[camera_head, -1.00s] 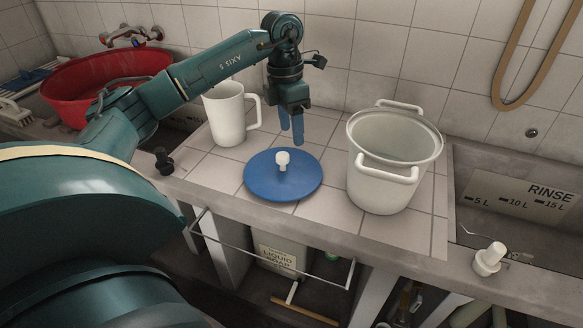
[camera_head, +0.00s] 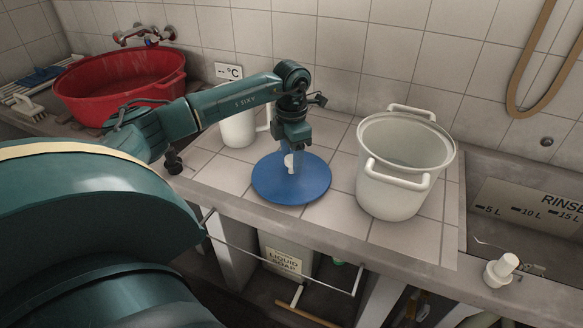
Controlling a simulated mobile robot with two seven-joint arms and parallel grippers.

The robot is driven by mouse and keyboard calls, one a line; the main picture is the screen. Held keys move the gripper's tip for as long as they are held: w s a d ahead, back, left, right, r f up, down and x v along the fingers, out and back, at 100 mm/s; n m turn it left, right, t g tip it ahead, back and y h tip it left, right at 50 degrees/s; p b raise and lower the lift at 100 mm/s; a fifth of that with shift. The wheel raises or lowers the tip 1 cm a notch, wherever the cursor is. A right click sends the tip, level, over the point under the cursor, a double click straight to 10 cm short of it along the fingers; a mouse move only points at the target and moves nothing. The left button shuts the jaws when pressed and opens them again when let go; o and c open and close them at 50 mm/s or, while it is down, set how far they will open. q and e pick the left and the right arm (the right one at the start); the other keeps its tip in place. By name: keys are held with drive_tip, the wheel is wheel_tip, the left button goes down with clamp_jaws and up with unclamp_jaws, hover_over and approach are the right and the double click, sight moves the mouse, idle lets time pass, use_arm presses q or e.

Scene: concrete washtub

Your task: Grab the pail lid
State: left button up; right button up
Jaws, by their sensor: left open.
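The pail lid is a round blue disc (camera_head: 291,190) with a white knob (camera_head: 289,161) at its middle. It lies flat on the tiled counter. My left gripper (camera_head: 293,162) points down over the lid's middle, its blue fingers at the knob. The fingers are open; whether they touch the knob I cannot tell. The white pail (camera_head: 395,180) stands uncovered to the right of the lid, with two loop handles. My right gripper does not show.
A white mug (camera_head: 238,130) stands behind my left arm, partly hidden. A red basin (camera_head: 120,85) is at the back left. A sink with a "RINSE" panel (camera_head: 530,205) lies right of the pail. A white plug-like object (camera_head: 502,269) sits on the front edge.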

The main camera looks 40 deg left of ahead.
use_arm(q)
wheel_tip(320, 180, down, 2)
drive_tip(key=shift+f, duration=0.1)
drive_tip(key=c, duration=1.1)
